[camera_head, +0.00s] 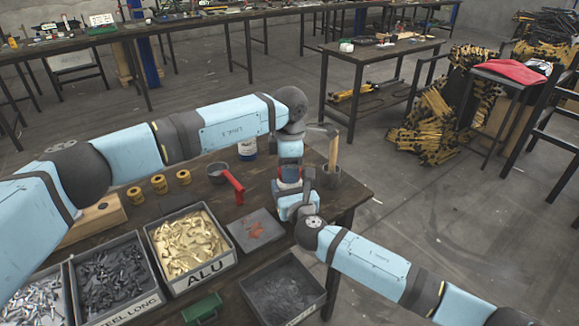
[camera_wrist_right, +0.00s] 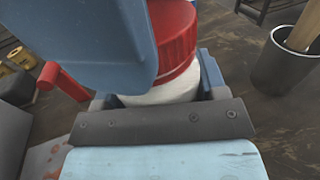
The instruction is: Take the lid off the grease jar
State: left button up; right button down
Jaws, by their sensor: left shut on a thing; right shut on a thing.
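The grease jar shows in the right wrist view as a white body (camera_wrist_right: 165,92) under a ribbed red lid (camera_wrist_right: 176,38). The lid sits on top of the body; I cannot tell whether it is screwed tight. In the head view only a bit of red (camera_head: 289,174) shows between my two grippers. My left gripper (camera_head: 290,167) comes from above and is shut on the lid; it also covers much of the lid in the wrist view (camera_wrist_right: 110,40). My right gripper (camera_head: 296,197) is shut on the jar's body from the near side, with its fingers (camera_wrist_right: 160,98) on either side.
A dark cup (camera_head: 331,178) holding a hammer stands just right of the grippers. A grey plate (camera_head: 256,231) and bins, one marked ALU (camera_head: 205,273), lie nearer.

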pick_arm(q)
jog(key=n, duration=0.4)
jog(key=shift+n, duration=0.3)
jog(key=n, duration=1.7)
jog(key=shift+n, duration=0.3)
jog(key=n, duration=0.7)
jog(key=shift+r, duration=0.15)
jog(key=shift+r, duration=1)
jog(key=shift+r, duration=0.15)
